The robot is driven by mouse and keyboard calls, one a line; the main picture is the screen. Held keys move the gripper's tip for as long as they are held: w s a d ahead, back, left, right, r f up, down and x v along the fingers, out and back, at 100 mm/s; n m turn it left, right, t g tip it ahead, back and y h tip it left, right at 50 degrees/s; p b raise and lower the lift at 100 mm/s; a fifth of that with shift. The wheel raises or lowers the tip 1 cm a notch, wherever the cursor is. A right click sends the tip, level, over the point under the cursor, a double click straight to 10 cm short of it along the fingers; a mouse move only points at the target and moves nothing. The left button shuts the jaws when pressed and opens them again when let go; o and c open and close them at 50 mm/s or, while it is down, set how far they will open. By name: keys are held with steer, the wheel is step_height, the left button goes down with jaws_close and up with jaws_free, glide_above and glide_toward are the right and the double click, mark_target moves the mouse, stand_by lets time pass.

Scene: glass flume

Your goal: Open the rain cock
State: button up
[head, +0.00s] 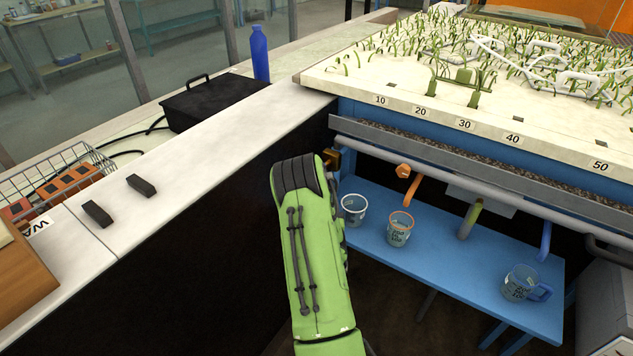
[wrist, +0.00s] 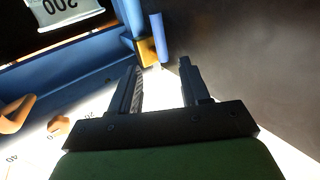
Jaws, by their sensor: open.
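A brass fitting (wrist: 148,53) with a short blue bar (wrist: 159,38) beside it shows in the wrist view; it looks like the rain cock. In the head view a brass piece (head: 347,160) shows at the left end of the grey pipe, just right of my arm. My gripper (wrist: 160,70) is open and empty. Its fingertips point at the fitting, which lies just beyond them, nearer the left finger. I cannot tell whether they touch. In the head view my green arm hides most of the gripper and part of the fitting.
Orange (head: 403,171), olive (head: 470,218) and blue (head: 545,240) spouts hang from the flume's front. Cups (head: 353,209) and a blue-handled jug (head: 520,284) stand on the blue bench (head: 450,262). A white counter (head: 225,135) runs left of my arm.

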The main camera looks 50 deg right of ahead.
steer(key=x, duration=1)
steer(key=shift+w+d+p, duration=0.2)
steer(key=shift+p, duration=0.2)
jaws_close()
